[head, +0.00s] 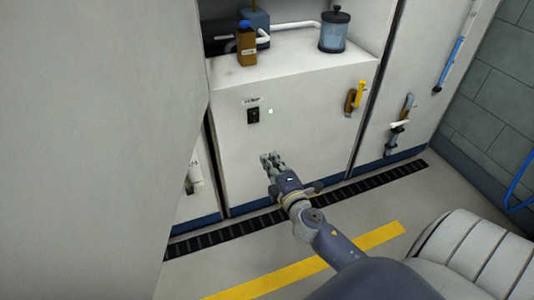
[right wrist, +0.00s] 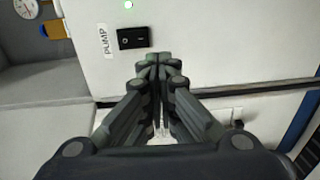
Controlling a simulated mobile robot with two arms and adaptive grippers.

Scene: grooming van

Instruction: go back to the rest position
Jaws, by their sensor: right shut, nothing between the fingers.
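My right gripper (head: 271,160) is shut and empty in the head view, in front of the white cabinet (head: 305,135) and below its switch. In the right wrist view the right gripper (right wrist: 160,62) shows its fingertips together, just below the black switch (right wrist: 132,38). The switch also shows in the head view (head: 253,115), with a lit green light (head: 271,112) beside it. A label next to the switch reads PUMP (right wrist: 105,41). I see a gap between fingertips and switch in the head view. My left gripper is not in view.
A brown bottle (head: 246,46) with a blue cap and a blue-grey jar (head: 334,32) stand on the cabinet top. A yellow-handled latch (head: 355,97) is on the cabinet's right. A dark floor grating (head: 375,184) and yellow stripe (head: 290,272) cross the floor. A large pale panel (head: 90,130) fills the left.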

